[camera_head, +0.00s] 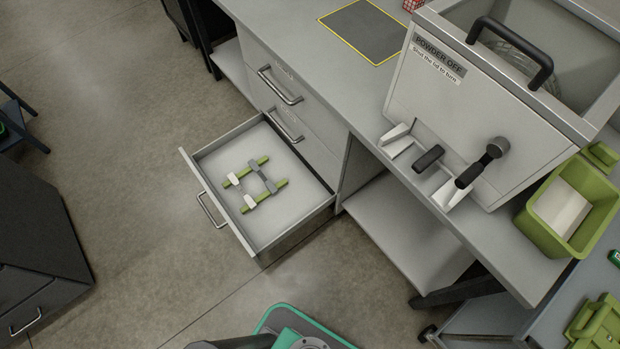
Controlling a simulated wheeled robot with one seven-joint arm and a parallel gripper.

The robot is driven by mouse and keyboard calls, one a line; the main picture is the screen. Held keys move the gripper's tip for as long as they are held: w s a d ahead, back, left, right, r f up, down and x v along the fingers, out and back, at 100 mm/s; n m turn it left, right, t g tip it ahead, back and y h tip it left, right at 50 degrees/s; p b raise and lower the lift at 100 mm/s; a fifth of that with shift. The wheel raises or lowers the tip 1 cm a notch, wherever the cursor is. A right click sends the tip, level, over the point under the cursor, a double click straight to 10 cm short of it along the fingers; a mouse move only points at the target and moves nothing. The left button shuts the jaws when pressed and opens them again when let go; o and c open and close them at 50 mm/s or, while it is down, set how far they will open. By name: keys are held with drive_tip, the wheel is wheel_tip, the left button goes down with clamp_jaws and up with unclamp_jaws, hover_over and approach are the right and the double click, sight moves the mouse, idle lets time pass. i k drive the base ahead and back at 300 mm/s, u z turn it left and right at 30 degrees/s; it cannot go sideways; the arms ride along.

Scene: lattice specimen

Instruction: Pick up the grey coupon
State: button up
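The grey coupon (262,176) lies in an open drawer (292,222) below the worktop. It is a small dumbbell-shaped piece with wider ends. It appears to rest across two parallel green rails (278,185). A similar white coupon (240,192) lies beside it on the left, also across the rails. My gripper is not in view.
A dark cabinet (40,240) stands at left.

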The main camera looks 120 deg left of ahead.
sight(254, 168)
drive_tip(key=i, duration=1.3)
drive_tip(key=u, duration=4.95)
drive_tip(key=i, duration=1.65)
